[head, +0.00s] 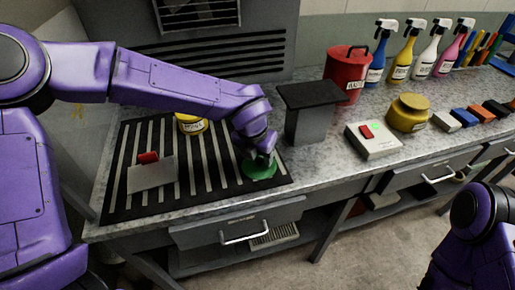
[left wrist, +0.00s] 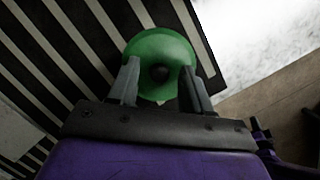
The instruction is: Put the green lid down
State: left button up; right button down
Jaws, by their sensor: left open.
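The green lid (head: 262,170) lies on the black-and-white striped mat (head: 118,205), near the mat's right front corner. In the left wrist view the lid (left wrist: 160,48) is a round green disc with a dark knob at its middle. My left gripper (head: 262,158) is right over the lid. In the left wrist view the two fingers (left wrist: 160,82) stand apart on either side of the knob, with gaps between them and it. My right arm shows at the lower right, but its gripper is out of view.
A yellow jar (head: 192,124) and a grey plate with a red handle (head: 152,175) are on the mat. A grey box with a dark top (head: 308,112) stands right of my left gripper. A white device (head: 373,140), a mustard pot (head: 408,113) and a red bin (head: 346,70) are further right.

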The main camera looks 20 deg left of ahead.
aim_at(253, 174)
pick_arm(q)
jog(key=v, duration=1.2)
